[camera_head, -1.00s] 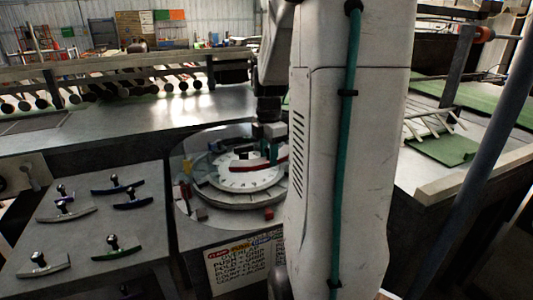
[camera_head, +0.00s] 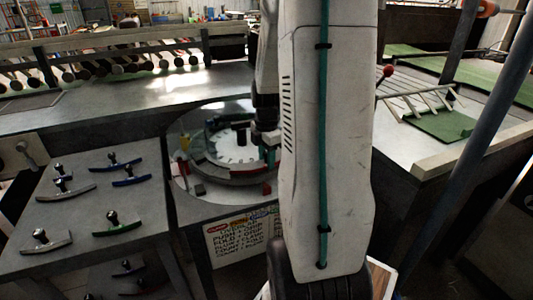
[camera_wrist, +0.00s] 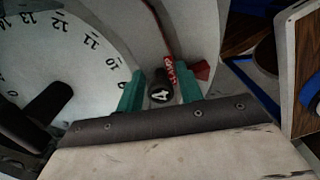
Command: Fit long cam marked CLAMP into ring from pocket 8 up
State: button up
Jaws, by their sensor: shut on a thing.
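My gripper (camera_wrist: 160,94) has two teal fingers. They are shut on the black knob (camera_wrist: 160,91), marked A, of a red cam (camera_wrist: 170,60). Its red edge carries lettering that looks like CLAMP, partly hidden by the knob. In the head view my gripper (camera_head: 269,156) is low over the right side of the ring (camera_head: 228,178). The numbered dial (camera_wrist: 75,60) lies inside the ring, with 9 to 13 readable; 9 is nearest the left finger. I cannot tell whether the cam touches the ring, and pocket 8 is hidden.
A black post (camera_wrist: 45,108) stands on the dial. A red block (camera_head: 266,188) and other small coloured blocks surround the ring. Several knobbed cams, including a green one (camera_head: 117,228), lie on the left table (camera_head: 75,240). A lettered sign (camera_head: 240,237) hangs below the ring.

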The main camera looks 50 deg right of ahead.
aim_at(266, 151)
jog(key=shift+f, duration=0.5)
dwell(0.3)
jog(key=o, duration=1.2)
jog(key=shift+r, duration=0.15)
notch_tip(266, 151, up, 15)
jog(key=shift+f, duration=0.2)
